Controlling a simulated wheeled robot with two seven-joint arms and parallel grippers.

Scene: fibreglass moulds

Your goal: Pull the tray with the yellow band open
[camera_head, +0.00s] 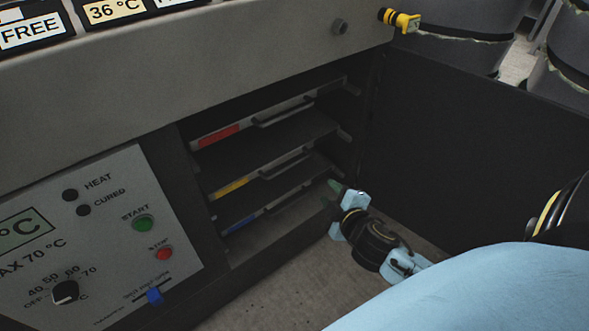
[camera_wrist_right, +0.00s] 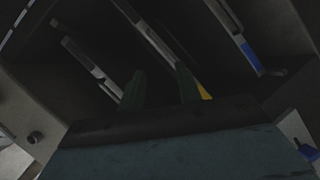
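The tray with the yellow band (camera_head: 233,188) is the middle one of three in the dark cabinet. It sits inside, with a dark bar handle (camera_head: 286,166) on its pale front edge. In the right wrist view its yellow band (camera_wrist_right: 205,91) shows partly behind a finger. My right gripper (camera_head: 333,191) is at the cabinet's opening, to the right of the handle and a little lower. In the right wrist view its two dark green fingers (camera_wrist_right: 160,72) are apart, with nothing seen held between them. My left gripper is not in view.
The red-band tray (camera_head: 218,135) is above and the blue-band tray (camera_head: 240,222) below; both sit inside. An open dark door (camera_head: 465,150) stands on the right. A control panel (camera_head: 95,235) is on the left. A yellow-and-black fitting (camera_head: 400,20) is at the cabinet's upper corner.

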